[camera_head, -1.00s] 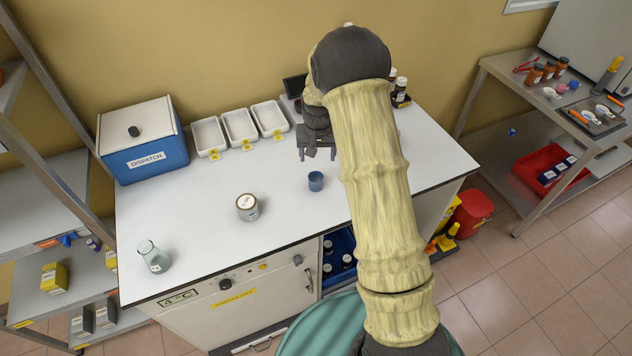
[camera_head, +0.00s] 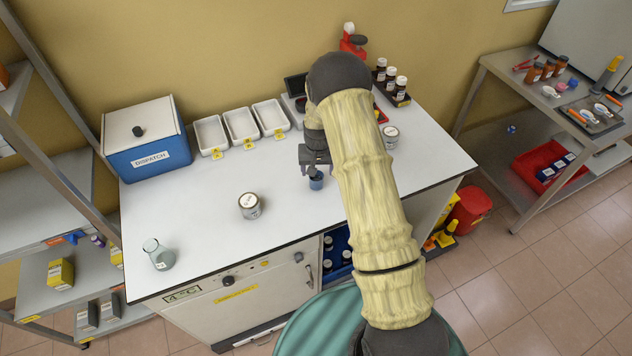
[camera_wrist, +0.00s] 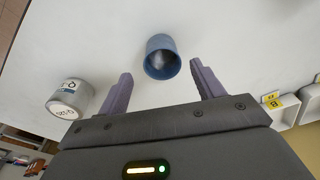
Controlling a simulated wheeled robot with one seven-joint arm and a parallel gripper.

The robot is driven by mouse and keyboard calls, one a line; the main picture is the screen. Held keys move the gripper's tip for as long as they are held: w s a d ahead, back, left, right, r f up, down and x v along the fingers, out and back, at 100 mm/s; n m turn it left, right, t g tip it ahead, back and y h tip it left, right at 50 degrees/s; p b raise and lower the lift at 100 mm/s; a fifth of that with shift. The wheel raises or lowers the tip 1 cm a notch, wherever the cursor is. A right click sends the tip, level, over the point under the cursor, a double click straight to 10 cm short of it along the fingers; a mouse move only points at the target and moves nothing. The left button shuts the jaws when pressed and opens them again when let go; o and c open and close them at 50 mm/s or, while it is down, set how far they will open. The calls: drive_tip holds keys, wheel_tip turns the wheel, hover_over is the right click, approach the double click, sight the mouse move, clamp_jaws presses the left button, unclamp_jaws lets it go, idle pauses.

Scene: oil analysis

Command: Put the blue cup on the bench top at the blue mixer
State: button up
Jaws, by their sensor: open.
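The blue cup (camera_head: 316,183) stands upright on the white bench top (camera_head: 205,235), partly hidden under my gripper (camera_head: 316,172) in the head view. In the wrist view the blue cup (camera_wrist: 161,57) appears ahead of the gap between my two fingers (camera_wrist: 161,72), with its open rim facing the camera. My gripper is open and empty, with a finger to either side of the gap and clear space between each finger and the cup. I cannot make out a blue mixer; my arm covers part of the bench.
A lidded grey tin (camera_head: 249,206) and a glass flask (camera_head: 158,256) stand to the left. Three white trays (camera_head: 241,127) and a blue dispatch box (camera_head: 148,143) line the back. A red device (camera_head: 352,42), dark bottles (camera_head: 391,83) and another tin (camera_head: 389,136) are behind or right of my arm.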

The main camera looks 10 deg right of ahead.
sight(316, 178)
drive_tip(key=f, duration=0.1)
drive_tip(key=f+p, duration=0.2)
drive_tip(key=shift+a+f, duration=0.3)
drive_tip(key=shift+w+d+f+p, duration=0.15)
drive_tip(key=shift+f+p, duration=0.15)
drive_tip(key=shift+f, duration=0.35)
drive_tip(key=c, duration=1.2)
drive_tip(key=shift+o, duration=0.2)
wheel_tip(316, 178, up, 10)
drive_tip(key=b, duration=0.3)
drive_tip(key=shift+b, duration=0.4)
